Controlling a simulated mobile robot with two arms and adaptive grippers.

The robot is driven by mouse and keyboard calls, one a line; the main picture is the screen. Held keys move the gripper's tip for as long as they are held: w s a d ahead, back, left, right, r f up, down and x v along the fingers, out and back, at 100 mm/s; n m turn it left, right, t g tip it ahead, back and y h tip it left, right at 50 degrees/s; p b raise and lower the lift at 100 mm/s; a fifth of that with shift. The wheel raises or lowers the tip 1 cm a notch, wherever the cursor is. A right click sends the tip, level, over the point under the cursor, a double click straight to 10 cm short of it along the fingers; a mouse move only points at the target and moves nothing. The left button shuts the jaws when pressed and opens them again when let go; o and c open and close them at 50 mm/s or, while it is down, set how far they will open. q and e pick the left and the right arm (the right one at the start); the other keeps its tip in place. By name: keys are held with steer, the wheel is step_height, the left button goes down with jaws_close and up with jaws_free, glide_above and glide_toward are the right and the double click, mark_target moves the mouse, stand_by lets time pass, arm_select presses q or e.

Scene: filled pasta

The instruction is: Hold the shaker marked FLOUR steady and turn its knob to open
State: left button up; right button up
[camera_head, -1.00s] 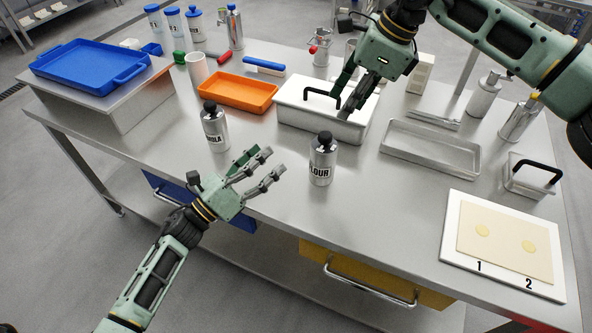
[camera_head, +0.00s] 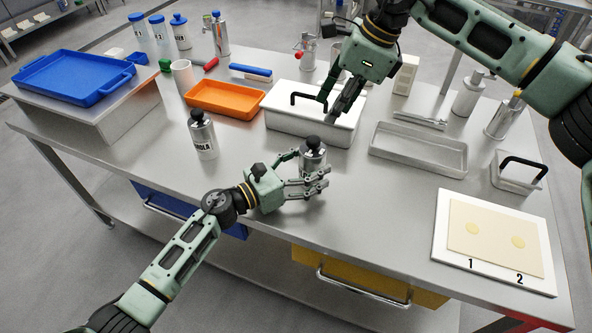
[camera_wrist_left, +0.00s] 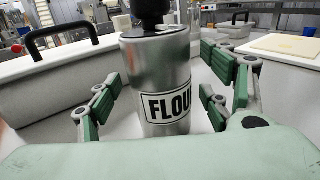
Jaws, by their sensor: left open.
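The FLOUR shaker (camera_head: 312,156) is a silver cylinder with a black knob on top, standing upright on the steel table. In the left wrist view the shaker (camera_wrist_left: 160,80) stands between the fingers of my left gripper, with its label facing the camera. My left gripper (camera_head: 312,180) is open around the shaker's body; its fingers sit to either side, and contact is not clear. In the head view the fingers hide much of the shaker's lower part. My right gripper (camera_head: 335,112) is above the white lidded box, behind the shaker; whether its fingers are apart is unclear.
A second shaker (camera_head: 203,136), its label partly readable, stands left of my left gripper. The white box (camera_head: 290,126) with a black handle is behind the FLOUR shaker. A metal tray (camera_head: 420,158) and a numbered board (camera_head: 442,240) lie to the right. An orange tray (camera_head: 200,112) is back left.

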arm_select(q)
steer(key=shift+w+d, duration=0.3)
steer(key=shift+d, duration=0.15)
steer(key=c, duration=1.6)
steer(key=shift+o, duration=0.2)
